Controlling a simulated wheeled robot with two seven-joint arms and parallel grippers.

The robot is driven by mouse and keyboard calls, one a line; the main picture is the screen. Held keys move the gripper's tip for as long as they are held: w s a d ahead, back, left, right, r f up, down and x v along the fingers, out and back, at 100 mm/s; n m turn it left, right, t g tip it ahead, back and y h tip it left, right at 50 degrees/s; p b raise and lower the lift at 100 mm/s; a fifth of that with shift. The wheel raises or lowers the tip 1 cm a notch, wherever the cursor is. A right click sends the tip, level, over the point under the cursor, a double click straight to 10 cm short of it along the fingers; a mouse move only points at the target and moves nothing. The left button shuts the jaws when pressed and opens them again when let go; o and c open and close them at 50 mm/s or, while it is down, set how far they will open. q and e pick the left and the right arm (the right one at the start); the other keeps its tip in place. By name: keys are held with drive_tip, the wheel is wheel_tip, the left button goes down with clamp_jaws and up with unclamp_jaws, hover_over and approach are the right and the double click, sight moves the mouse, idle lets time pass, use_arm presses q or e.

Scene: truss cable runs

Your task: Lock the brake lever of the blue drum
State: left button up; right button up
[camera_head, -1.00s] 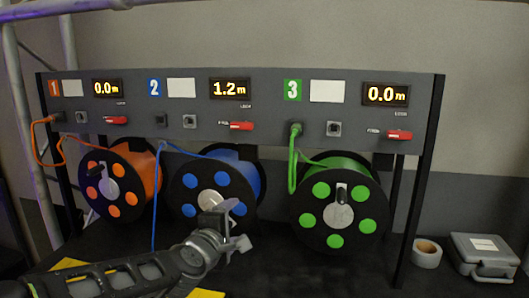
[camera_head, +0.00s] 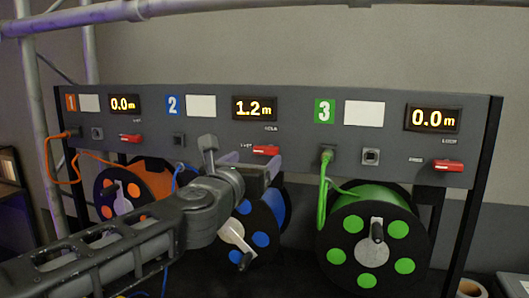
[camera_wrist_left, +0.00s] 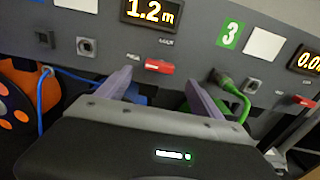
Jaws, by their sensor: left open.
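The blue drum (camera_head: 263,224) hangs under panel section 2, partly hidden behind my left arm. Its brake lever (camera_head: 266,150) is a red bar lying about level on the panel front, with one small label at its left and another above it. In the left wrist view, the lever (camera_wrist_left: 159,66) shows just beyond and between the fingertips. My left gripper (camera_head: 264,170) is open and empty, in front of the panel just below the lever; its two fingers (camera_wrist_left: 160,80) point at the panel. I cannot see any contact. My right gripper is not in view.
The panel (camera_head: 300,150) also carries red levers for the orange drum (camera_head: 125,190) and the green drum (camera_head: 372,240). A green cable (camera_head: 324,190) hangs from a plug right of my left gripper. Display 2 (camera_head: 254,109) reads 1.2 m.

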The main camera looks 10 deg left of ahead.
sight(265, 151)
use_arm(q)
drive_tip(key=shift+w+d+p, duration=0.2)
drive_tip(key=shift+w+p, duration=0.3)
drive_tip(key=shift+w, duration=3.4)
drive_tip(key=shift+c, duration=0.3)
drive_tip(key=c, duration=1.3)
